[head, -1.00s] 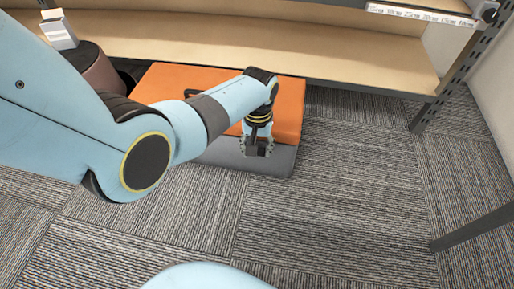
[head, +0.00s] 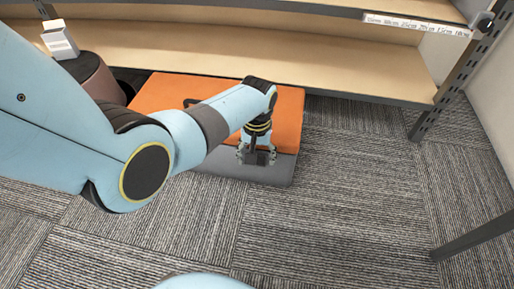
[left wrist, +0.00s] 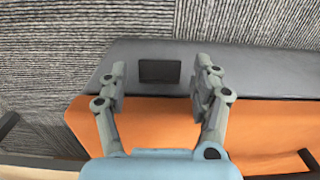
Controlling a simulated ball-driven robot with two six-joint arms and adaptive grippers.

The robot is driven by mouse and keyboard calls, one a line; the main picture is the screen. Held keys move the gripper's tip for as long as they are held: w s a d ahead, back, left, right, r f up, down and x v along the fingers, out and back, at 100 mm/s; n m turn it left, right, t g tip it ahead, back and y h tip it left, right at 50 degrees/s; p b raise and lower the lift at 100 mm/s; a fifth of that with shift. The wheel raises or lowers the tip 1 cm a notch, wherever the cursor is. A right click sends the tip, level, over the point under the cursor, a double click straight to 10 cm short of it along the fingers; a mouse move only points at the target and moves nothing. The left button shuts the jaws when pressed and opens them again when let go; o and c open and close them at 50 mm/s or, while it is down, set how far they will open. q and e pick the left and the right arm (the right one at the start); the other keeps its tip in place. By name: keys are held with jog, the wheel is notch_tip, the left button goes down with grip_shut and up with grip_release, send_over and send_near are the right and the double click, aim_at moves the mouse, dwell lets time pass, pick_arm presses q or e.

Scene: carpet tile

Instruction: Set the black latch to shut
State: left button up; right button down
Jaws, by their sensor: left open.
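The case has an orange lid (head: 165,92) and a grey lower part (head: 222,168), and lies on the carpet below the shelves. The black latch (left wrist: 160,71) is a small dark rectangle on the grey part, close to the orange edge in the left wrist view. My left gripper (left wrist: 160,84) is open, with one finger on each side of the latch and gaps between. In the head view my left gripper (head: 257,156) points down at the case's near edge, and the latch is hard to separate from the fingers. My right gripper is not in view.
A wooden shelf (head: 300,60) with a metal upright (head: 450,92) stands behind the case. A white box (head: 60,40) sits at the upper left. A dark handle (left wrist: 308,158) shows on the lid. Carpet right of the case is clear.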

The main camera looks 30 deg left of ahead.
pick_arm(q)
notch_tip(320, 180, up, 12)
dwell(0.4)
